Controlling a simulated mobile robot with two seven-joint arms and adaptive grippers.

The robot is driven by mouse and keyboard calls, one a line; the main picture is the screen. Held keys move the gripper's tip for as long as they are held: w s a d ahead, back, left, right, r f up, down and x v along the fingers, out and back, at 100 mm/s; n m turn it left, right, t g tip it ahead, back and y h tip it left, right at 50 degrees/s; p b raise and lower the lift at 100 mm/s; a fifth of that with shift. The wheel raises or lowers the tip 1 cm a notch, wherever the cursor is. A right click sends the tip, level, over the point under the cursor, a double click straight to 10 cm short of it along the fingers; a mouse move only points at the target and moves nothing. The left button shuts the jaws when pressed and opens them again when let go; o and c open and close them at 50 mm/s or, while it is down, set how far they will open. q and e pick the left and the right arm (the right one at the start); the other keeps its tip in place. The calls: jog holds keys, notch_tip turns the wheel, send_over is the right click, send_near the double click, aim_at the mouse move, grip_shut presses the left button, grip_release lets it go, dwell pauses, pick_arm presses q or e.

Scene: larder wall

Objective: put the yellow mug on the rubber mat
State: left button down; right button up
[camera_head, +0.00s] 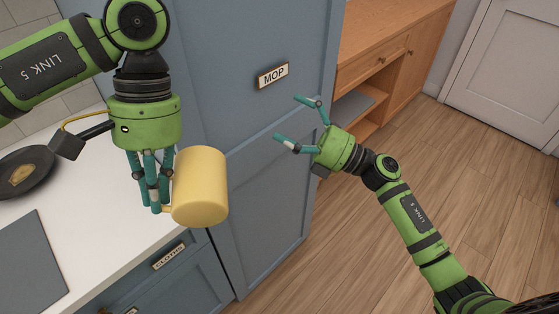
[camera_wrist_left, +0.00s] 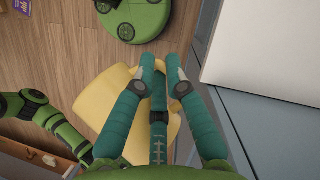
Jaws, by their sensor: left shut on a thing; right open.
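The yellow mug (camera_head: 200,186) is held in the air by my left gripper (camera_head: 157,205), near the counter's right front edge. The fingers are shut at the mug's left side, where its handle seems to be; they hide most of that part. In the left wrist view the mug (camera_wrist_left: 103,103) shows behind the closed fingers (camera_wrist_left: 160,68). A flat grey sheet (camera_head: 28,262) lies on the counter at the lower left; it looks like the rubber mat and is cut off by the frame. My right gripper (camera_head: 293,120) is open and empty, before the tall blue door.
The white counter (camera_head: 100,225) has free room between the sheet and its front edge. A dark pan (camera_head: 25,172) stands behind the sheet. The tall blue cabinet labelled MOP (camera_head: 272,75) rises just right of the counter. A wooden cabinet (camera_head: 395,60) stands farther back.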

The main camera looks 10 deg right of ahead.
jog(key=s+a+r+n+g+y, duration=0.2)
jog(key=s+a+r+n+g, duration=0.2)
jog(key=s+r+n+g, duration=0.5)
pick_arm(q)
jog(key=shift+s, duration=0.1)
pick_arm(e)
jog(key=n+h, duration=0.7)
jog(key=n, duration=0.5)
send_near(203, 192)
jog(key=w+d+f, duration=0.1)
jog(key=w+f, duration=0.3)
jog(key=shift+g, duration=0.4)
jog(key=x, duration=1.1)
jog(key=shift+s+a+r, duration=0.1)
jog(key=shift+s+a, duration=0.05)
jog(key=shift+a, duration=0.2)
jog(key=c, duration=1.2)
pick_arm(q)
jog(key=c, duration=1.2)
grip_release()
pick_arm(e)
jog(key=shift+c, duration=0.8)
